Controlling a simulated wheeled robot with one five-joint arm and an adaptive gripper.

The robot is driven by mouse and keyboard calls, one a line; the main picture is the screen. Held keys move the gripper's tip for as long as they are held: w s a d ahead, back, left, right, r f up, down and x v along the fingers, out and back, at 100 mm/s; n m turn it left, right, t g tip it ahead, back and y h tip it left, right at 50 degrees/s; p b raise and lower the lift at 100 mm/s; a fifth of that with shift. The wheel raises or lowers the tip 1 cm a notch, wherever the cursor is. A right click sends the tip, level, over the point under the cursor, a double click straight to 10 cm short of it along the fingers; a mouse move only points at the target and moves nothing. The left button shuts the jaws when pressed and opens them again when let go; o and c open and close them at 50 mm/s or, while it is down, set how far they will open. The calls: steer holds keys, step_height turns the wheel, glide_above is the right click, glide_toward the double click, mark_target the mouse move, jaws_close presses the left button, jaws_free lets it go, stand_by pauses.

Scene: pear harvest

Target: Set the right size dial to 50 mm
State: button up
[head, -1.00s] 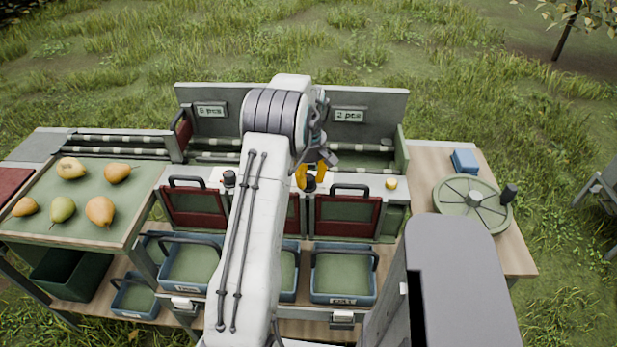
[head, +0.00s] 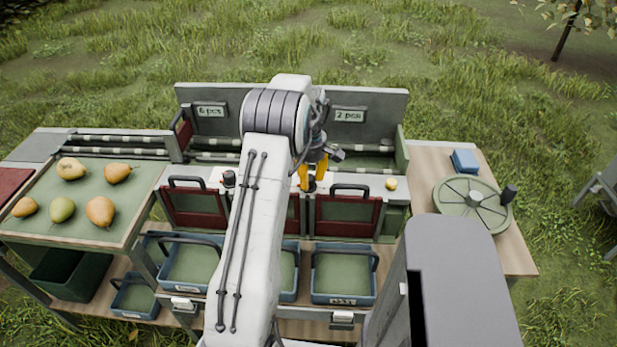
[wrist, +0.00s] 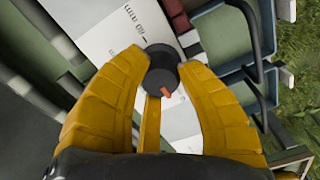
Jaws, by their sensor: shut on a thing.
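The right size dial is a dark round knob with an orange pointer, seen between my fingers in the wrist view (wrist: 161,78). It sits on a white panel (wrist: 112,38) with printed marks, too small to read. My gripper (head: 313,184) has yellow fingers closed around the knob from above; it also shows in the wrist view (wrist: 165,72). In the head view my fingers hide most of this dial. The left size dial (head: 228,179) is a dark knob farther left on the same panel.
A yellow button (head: 391,184) is to the right. Signs "6 pcs" (head: 210,110) and "2 pcs" (head: 349,115) are behind. Pears lie on the left tray (head: 85,235).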

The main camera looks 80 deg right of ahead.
mark_target(309, 177)
steer(key=shift+a+f, duration=0.15)
steer(key=o, duration=1.2)
step_height(309, 177, up, 12)
stand_by(0.7)
